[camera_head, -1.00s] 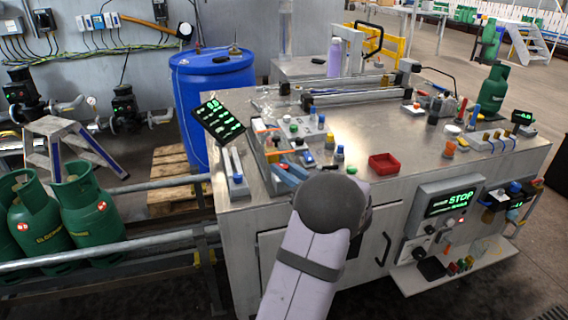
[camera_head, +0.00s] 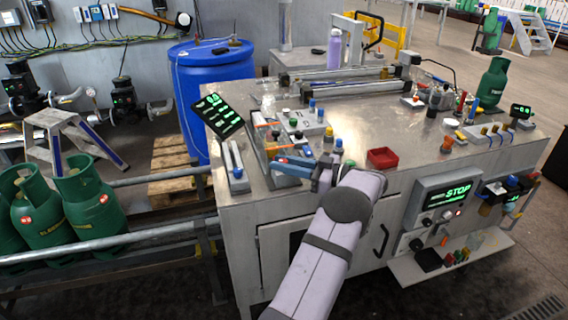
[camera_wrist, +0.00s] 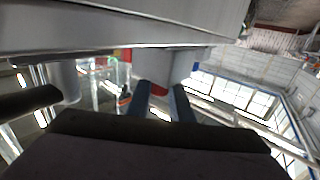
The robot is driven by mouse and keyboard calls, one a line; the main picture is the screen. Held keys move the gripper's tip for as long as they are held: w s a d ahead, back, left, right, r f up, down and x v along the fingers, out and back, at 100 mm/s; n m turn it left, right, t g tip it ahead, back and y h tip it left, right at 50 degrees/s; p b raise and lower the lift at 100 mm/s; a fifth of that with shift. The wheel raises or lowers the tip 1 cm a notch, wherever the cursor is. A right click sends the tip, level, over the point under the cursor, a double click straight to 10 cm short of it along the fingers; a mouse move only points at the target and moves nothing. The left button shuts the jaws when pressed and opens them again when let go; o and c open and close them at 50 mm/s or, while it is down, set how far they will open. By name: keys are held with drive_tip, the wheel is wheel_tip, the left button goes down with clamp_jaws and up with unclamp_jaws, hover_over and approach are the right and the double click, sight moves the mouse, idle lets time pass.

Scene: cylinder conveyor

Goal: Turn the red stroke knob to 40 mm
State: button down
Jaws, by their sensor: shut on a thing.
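My gripper (camera_head: 280,163) has blue fingers and is at the front left of the steel bench, its fingers pointing left in the head view. In the wrist view its two blue fingertips (camera_wrist: 160,95) are close together, with a small red piece (camera_wrist: 158,90) between them. This appears to be the red stroke knob, mostly hidden by the fingers. The knob's pointer and scale cannot be read. A tilted black display with green text (camera_head: 218,114) stands behind and left of the gripper; its figures are too small to read surely.
The steel bench (camera_head: 370,125) carries small panels, a red tray (camera_head: 382,158) right of my gripper and a green cylinder (camera_head: 492,82). A STOP panel (camera_head: 448,196) is on the front. A blue barrel (camera_head: 212,90) and several green cylinders (camera_head: 92,200) are left.

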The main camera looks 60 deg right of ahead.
drive_tip(key=shift+w+r, duration=0.1)
drive_tip(key=shift+r, duration=0.15)
drive_tip(key=c, duration=1.6)
unclamp_jaws()
drive_tip(key=shift+f, duration=0.1)
drive_tip(key=shift+f, duration=0.1)
drive_tip(key=shift+s, duration=0.4)
drive_tip(key=shift+s+d+b, duration=0.15)
drive_tip(key=shift+s+b, duration=0.2)
drive_tip(key=shift+s, duration=0.75)
drive_tip(key=shift+s+d+b, duration=0.2)
drive_tip(key=shift+s+b, duration=0.1)
drive_tip(key=shift+s, duration=0.75)
drive_tip(key=shift+s+d+b, duration=0.15)
drive_tip(key=shift+s+b, duration=0.2)
drive_tip(key=shift+s, duration=0.75)
